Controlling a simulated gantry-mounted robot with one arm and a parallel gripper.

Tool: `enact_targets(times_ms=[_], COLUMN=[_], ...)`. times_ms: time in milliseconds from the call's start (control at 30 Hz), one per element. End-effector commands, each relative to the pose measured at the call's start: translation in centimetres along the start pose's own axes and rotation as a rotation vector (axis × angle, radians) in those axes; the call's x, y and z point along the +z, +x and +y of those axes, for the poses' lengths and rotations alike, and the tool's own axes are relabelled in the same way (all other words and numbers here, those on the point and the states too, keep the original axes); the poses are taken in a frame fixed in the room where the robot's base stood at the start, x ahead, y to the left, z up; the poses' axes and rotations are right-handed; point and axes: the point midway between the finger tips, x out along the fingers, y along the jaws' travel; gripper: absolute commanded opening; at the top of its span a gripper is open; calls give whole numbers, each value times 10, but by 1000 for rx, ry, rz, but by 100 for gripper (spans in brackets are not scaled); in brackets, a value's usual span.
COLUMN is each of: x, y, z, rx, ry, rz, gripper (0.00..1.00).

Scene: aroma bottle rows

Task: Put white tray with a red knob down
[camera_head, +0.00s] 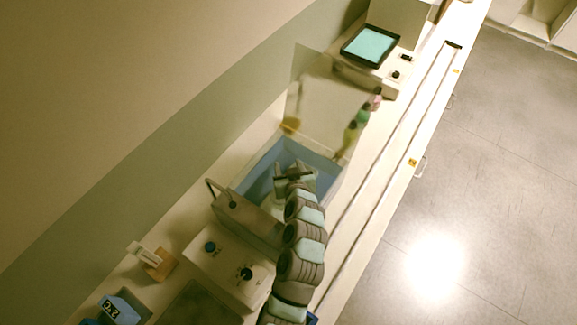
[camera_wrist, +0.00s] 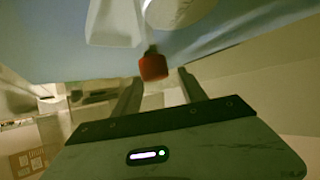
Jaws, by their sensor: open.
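In the wrist view, a red knob (camera_wrist: 152,66) shows just ahead of my gripper (camera_wrist: 158,78), between its two fingertips as seen there. The fingers are apart, with a gap on both sides of the knob. White pieces (camera_wrist: 115,24) behind the knob look like part of the white tray, cut off by the top edge, over a blue surface. In the head view, my gripper (camera_head: 294,174) is over the blue basin. The knob is not clear there, and my arm hides much of the basin's near part.
The blue basin (camera_head: 258,163) is set in the long bench. A see-through panel (camera_head: 318,100) stands behind it. A box with knobs (camera_head: 228,262) stands in front, and a device with a teal plate (camera_head: 370,46) at the back. The bench's right strip is clear.

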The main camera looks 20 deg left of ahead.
Motion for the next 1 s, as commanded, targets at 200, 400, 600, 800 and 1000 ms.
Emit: enact_targets(times_ms=[200, 400, 600, 800, 1000], x=[-7, -7, -6, -8, -7], y=[-25, -61, -95, -117, -124], z=[1, 2, 1, 1, 0], rx=[3, 5, 3, 2, 0], ry=[0, 0, 0, 0, 0], rz=[3, 4, 2, 4, 0], gripper=[50, 50, 50, 50, 50])
